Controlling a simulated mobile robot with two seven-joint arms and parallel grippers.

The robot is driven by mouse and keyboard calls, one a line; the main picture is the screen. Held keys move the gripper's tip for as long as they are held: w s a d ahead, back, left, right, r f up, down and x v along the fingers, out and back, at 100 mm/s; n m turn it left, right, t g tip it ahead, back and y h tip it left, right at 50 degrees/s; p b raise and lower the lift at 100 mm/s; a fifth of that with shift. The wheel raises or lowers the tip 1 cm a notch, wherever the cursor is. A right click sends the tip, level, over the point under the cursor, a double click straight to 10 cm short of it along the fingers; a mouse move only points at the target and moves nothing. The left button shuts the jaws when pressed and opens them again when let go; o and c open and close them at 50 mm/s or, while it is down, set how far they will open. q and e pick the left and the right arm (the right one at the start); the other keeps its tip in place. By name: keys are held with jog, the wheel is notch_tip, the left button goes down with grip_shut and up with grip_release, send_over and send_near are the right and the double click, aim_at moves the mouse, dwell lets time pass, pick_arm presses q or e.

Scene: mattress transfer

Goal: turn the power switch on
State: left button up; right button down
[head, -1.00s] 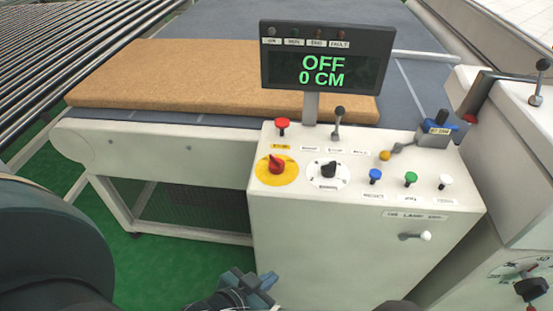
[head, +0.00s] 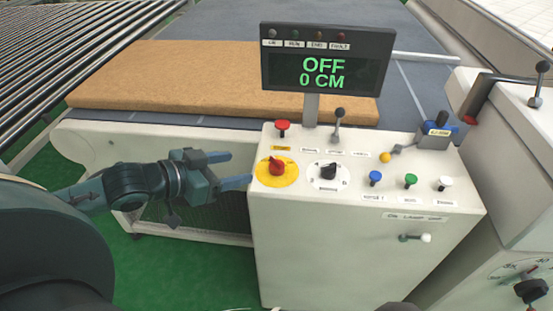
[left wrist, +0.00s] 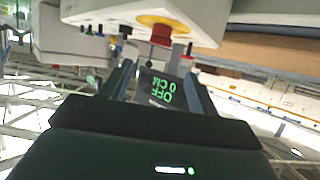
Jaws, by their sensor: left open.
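The power switch is a red knob (head: 278,166) on a yellow round plate (head: 264,180), at the left of the white console's top (head: 350,240). The display (head: 327,62) above reads OFF and 0 CM. My left gripper (head: 240,170) is open and empty, just left of the red knob, with its fingers pointing right toward it. In the left wrist view the red knob (left wrist: 161,34) appears beyond the two fingers (left wrist: 162,85), on its yellow plate (left wrist: 165,22). It is apart from the fingers there. My right gripper is not in view.
A red button (head: 282,128), a black dial (head: 329,171), a lever (head: 338,118) and blue (head: 376,176), green (head: 410,180) and white (head: 445,182) buttons crowd the console. A brown mattress slab (head: 180,78) lies behind. Green floor (head: 190,270) is open below my left arm.

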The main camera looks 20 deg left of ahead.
aim_at(275, 161)
pick_arm(q)
jog(key=x, duration=1.1)
jog(key=shift+w+f, duration=0.15)
jog(key=shift+w, duration=0.1)
jog(key=shift+x, duration=0.75)
jog(key=shift+c, duration=0.2)
